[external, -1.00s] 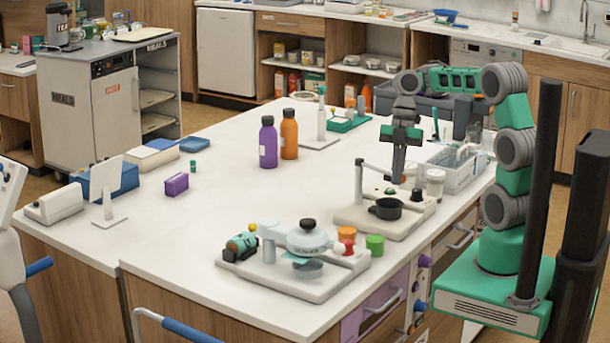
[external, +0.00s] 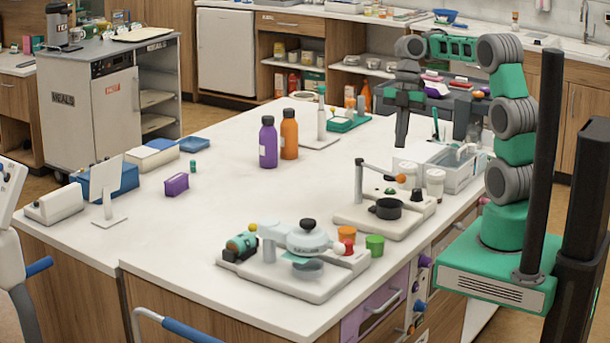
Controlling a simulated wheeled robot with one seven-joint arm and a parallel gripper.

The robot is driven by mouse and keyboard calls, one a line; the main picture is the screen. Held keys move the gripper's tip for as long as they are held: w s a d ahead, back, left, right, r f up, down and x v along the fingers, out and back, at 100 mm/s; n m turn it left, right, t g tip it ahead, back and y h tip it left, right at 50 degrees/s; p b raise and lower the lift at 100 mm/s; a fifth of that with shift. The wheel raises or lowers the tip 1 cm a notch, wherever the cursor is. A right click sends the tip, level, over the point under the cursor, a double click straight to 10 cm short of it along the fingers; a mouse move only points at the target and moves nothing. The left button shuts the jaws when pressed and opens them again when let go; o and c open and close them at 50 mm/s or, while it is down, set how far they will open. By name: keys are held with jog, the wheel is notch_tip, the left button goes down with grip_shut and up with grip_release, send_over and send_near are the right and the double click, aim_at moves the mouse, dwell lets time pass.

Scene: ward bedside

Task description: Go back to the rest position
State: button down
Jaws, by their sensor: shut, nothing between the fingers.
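My gripper (external: 401,138) is shut and empty. It points down above the far right part of the white counter (external: 230,230), between the orange bottle and the tray at the right edge. My green and grey arm (external: 513,115) rises from its base at the right and reaches left at height. The fingertips look clear of the things around them.
A stand with an orange-tipped lever (external: 375,168) and black pot is in front. Purple (external: 268,145) and orange (external: 289,137) bottles stand left. The counter's middle left is clear.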

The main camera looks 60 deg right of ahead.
jog(key=s+a+m+t+h, duration=0.2)
jog(key=s+a+m+t, duration=0.1)
jog(key=a+m, duration=0.85)
jog(key=s+d+f+m+t+h, duration=0.1)
jog(key=s+d+f+m+t, duration=0.1)
jog(key=m, duration=0.7)
jog(key=s+d+f, duration=0.1)
jog(key=d+f, duration=0.1)
jog(key=d, duration=0.1)
jog(key=shift+h, duration=0.4)
dwell(0.8)
